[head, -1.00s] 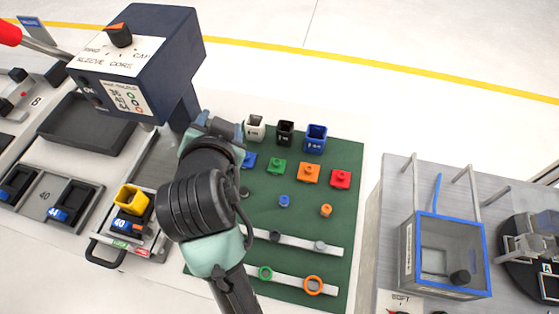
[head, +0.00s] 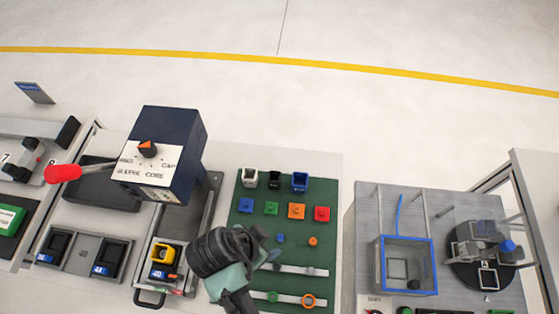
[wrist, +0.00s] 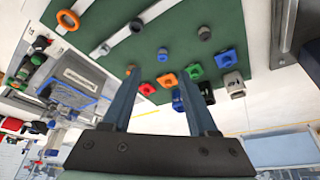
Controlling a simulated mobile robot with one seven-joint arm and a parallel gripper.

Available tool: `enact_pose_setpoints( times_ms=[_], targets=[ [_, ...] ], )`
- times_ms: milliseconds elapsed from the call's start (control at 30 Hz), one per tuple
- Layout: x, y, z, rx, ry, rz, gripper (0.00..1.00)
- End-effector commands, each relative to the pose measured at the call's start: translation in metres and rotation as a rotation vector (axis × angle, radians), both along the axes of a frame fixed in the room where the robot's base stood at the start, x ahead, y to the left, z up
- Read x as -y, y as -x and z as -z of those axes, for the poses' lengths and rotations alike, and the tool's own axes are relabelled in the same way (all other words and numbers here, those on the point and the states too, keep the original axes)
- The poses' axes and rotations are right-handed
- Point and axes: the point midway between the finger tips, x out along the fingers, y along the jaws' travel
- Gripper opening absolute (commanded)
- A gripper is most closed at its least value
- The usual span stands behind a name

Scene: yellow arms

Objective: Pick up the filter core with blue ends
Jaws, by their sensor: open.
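A small blue round piece (head: 281,238), the only small core-like part with blue showing, stands on the green mat (head: 330,225). It also shows in the wrist view (wrist: 162,53); whether both its ends are blue I cannot tell. My gripper (wrist: 160,76) is open and empty, its fingers spread on either side of the blue piece's line in the wrist view, apart from it. In the head view my arm covers the mat's lower left, and the fingers cannot be made out.
An orange round piece (head: 313,241) stands close right of the blue one; a grey one (wrist: 204,33) is on its other side. Coloured square caps (head: 297,210) and cups (head: 300,181) stand behind. Pale strips with rings (head: 308,300) lie in front. A dark blue box (head: 185,135) stands left.

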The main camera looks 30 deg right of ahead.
Motion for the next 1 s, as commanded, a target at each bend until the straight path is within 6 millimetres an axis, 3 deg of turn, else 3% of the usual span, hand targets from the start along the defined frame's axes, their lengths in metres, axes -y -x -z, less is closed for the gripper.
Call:
enact_pose_setpoints(
  times_ms=[200, 567, 1000],
  targets=[
    [0.014, -0.005, 0.034, 0.000, -0.001, 0.000, 0.59],
    [0.025, -0.010, 0.053, 0.001, 0.000, 0.000, 0.59],
    [0.044, -0.019, 0.090, 0.001, 0.000, -0.002, 0.59]
  ],
)
